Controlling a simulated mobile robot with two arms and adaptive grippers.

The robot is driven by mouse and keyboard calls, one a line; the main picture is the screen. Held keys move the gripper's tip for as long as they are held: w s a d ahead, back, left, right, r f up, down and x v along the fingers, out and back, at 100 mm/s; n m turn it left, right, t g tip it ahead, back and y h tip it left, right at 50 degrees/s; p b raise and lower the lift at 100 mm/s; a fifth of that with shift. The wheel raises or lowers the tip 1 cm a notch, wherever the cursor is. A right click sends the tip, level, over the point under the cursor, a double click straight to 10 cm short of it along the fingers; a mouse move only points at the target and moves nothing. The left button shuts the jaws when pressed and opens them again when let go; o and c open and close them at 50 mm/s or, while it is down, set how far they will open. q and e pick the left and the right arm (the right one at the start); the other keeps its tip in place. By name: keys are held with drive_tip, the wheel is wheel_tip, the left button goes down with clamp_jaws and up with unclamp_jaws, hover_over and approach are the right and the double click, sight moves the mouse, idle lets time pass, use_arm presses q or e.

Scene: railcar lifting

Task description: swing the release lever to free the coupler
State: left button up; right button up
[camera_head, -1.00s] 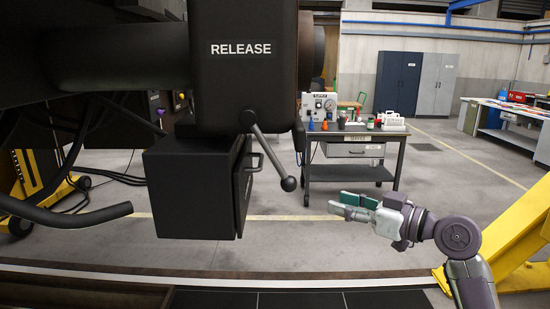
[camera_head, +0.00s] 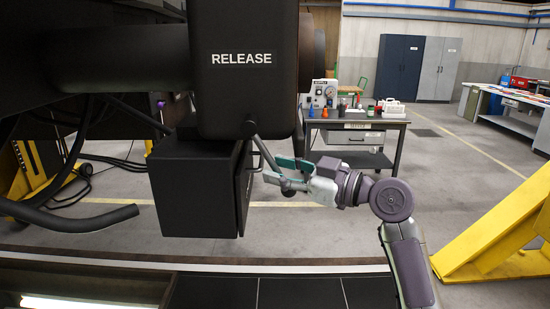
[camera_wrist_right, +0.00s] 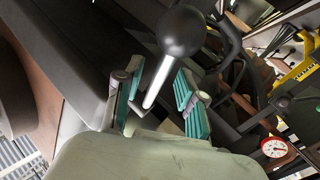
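The release lever (camera_head: 264,152) is a grey rod hanging down and to the right from the black coupler housing (camera_head: 241,95), which is labelled RELEASE. My right gripper (camera_head: 279,175) is at the lever's lower end, with its teal-padded fingers partly hiding it. In the right wrist view, the lever's dark ball knob (camera_wrist_right: 182,31) and bright shaft show between the two fingers of the right gripper (camera_wrist_right: 165,92). The fingers are apart, with visible gaps beside the shaft. My left gripper is not in view.
A black box (camera_head: 195,188) hangs under the housing, just left of my right gripper. A work table (camera_head: 355,127) with bottles and a gauge stands behind. A yellow stand (camera_head: 500,240) is at the right. Open floor lies between them.

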drive_tip(key=shift+x, duration=0.75)
clamp_jaws()
